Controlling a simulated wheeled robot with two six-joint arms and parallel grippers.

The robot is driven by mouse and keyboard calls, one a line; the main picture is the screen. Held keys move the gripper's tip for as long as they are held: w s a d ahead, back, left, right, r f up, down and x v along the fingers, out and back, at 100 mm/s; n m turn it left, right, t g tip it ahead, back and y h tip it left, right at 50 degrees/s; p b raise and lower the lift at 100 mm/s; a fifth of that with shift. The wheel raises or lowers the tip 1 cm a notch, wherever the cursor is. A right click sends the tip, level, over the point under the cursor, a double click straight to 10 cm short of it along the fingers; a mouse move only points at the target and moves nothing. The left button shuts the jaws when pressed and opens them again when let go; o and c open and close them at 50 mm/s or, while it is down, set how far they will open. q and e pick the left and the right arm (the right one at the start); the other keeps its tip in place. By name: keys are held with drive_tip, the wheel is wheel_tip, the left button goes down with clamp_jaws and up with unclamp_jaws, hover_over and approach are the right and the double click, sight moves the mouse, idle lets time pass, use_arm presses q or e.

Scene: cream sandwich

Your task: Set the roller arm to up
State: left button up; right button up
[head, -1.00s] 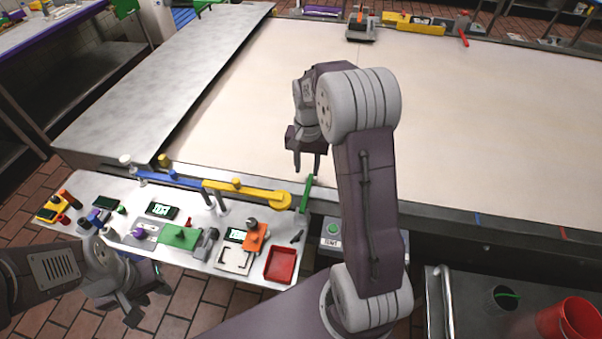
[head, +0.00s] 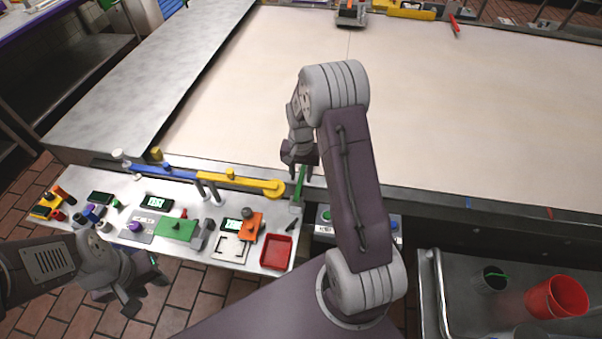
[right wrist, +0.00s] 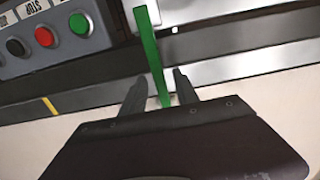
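A thin green lever (head: 298,188) stands at the table's front edge, by the right end of the yellow bar (head: 240,180). I take it for the roller arm, though no label on it is readable. My right gripper (head: 300,171) is at this lever. In the right wrist view the lever (right wrist: 152,50) sticks up between the two fingers of my right gripper (right wrist: 158,85). The fingers are apart, with gaps beside the lever. My left gripper (head: 142,288) hangs in front of the side bench, empty, fingers apart.
A button box (right wrist: 50,35) with green, red and black buttons sits beside the lever. The side bench holds a red tray (head: 276,252), a green block (head: 176,229) and small devices. A red bucket (head: 556,297) stands at the lower right. The wide cream surface (head: 440,110) is clear.

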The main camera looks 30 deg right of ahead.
clamp_jaws()
drive_tip(key=shift+r, duration=0.1)
idle(1.2)
